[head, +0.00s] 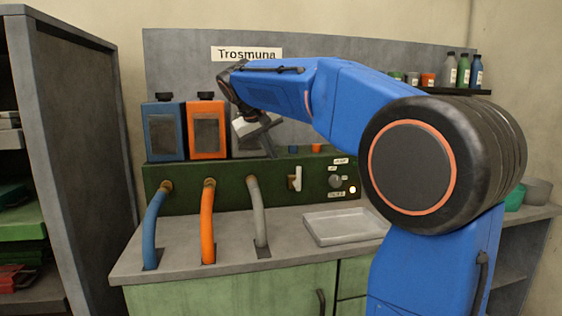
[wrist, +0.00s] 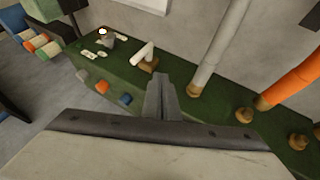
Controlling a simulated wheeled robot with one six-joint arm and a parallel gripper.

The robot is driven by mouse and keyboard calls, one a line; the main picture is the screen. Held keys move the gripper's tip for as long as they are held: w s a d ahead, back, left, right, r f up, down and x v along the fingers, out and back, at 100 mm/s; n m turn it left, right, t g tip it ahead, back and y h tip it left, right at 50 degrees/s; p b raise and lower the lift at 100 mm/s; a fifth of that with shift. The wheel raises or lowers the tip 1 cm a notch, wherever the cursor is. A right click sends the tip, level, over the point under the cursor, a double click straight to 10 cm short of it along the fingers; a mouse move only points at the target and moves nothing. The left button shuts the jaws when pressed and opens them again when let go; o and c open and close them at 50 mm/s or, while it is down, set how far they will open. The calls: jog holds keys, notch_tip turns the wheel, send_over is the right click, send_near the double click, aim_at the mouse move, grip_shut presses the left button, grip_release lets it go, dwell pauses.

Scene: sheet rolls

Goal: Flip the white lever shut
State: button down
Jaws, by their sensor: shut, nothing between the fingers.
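The white lever (head: 297,178) stands out from the front of the dark green panel (head: 225,200), right of the grey hose. In the wrist view, the lever (wrist: 143,52) shows as a short white bar on a brass-coloured mount, just beyond and left of my fingertips. My gripper (head: 271,154) is shut and empty, above and left of the lever in the head view. In the wrist view, the fingers of my gripper (wrist: 161,82) are together and show a gap to the lever. The lever is not hidden in either view.
Blue (head: 154,228), orange (head: 208,225) and grey (head: 258,215) hoses run from the panel to the counter. Blue (head: 164,130) and orange (head: 206,131) canisters stand behind my gripper. A round knob (head: 335,182) is right of the lever. A shallow tray (head: 345,226) lies on the counter.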

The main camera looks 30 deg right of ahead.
jog(key=w+d+f, duration=0.2)
jog(key=d+f, duration=0.5)
jog(key=d, duration=0.1)
jog(key=shift+w+d+f, duration=0.2)
jog(key=shift+w+d, duration=0.15)
jog(key=shift+d, duration=0.1)
